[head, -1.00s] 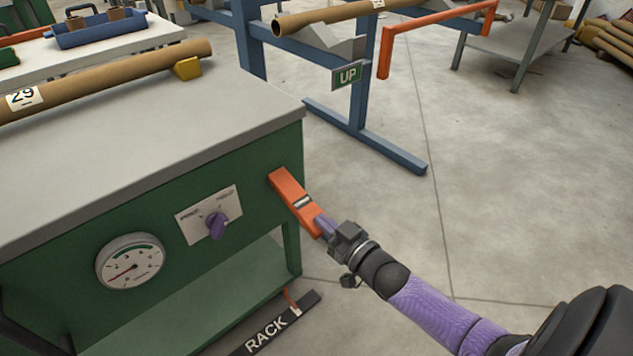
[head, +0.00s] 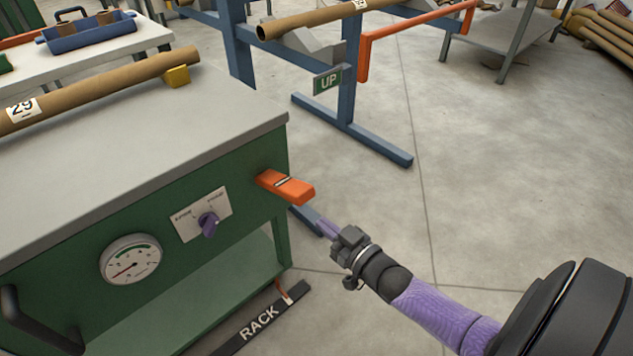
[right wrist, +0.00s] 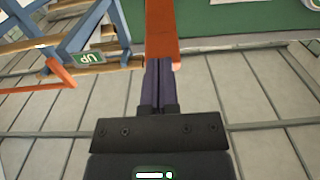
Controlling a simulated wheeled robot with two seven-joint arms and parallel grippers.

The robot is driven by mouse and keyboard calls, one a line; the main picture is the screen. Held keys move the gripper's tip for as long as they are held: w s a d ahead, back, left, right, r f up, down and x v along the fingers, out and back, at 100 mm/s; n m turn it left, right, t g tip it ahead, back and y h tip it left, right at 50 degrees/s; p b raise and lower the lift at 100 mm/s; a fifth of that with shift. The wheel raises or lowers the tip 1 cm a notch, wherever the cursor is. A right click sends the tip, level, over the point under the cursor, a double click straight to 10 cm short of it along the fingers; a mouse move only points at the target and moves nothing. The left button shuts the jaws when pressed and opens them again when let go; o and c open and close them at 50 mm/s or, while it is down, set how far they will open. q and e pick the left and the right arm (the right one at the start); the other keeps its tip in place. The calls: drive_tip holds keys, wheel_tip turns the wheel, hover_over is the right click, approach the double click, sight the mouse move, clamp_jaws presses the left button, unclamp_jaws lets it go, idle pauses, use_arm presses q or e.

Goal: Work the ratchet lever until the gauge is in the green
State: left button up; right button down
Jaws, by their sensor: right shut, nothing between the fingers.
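The orange ratchet lever (head: 286,187) sticks out from the right end of the green cabinet's front, tilted slightly down toward its free end. My right gripper (head: 323,224) is shut and empty, just below the lever's free end; a small gap shows in the head view. In the right wrist view the closed purple fingers (right wrist: 161,85) point at the lever (right wrist: 161,35), which overlaps their tips. The round white gauge (head: 131,259) has a green arc at its top; its red needle points to the lower left, outside the green. My left gripper is out of view.
A purple selector knob (head: 208,224) on a white plate sits between gauge and lever. A cardboard tube (head: 110,88) lies on the cabinet top. A black bar marked RACK (head: 259,322) is low by the cabinet. A blue stand (head: 350,130) is behind; the floor to the right is clear.

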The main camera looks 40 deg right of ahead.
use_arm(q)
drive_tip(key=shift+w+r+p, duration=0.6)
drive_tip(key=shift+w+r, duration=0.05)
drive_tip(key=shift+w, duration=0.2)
use_arm(e)
drive_tip(key=s, duration=0.5)
drive_tip(key=shift+s+d+f, duration=0.15)
drive_tip(key=shift+s+d, duration=0.1)
drive_tip(key=shift+s, duration=0.05)
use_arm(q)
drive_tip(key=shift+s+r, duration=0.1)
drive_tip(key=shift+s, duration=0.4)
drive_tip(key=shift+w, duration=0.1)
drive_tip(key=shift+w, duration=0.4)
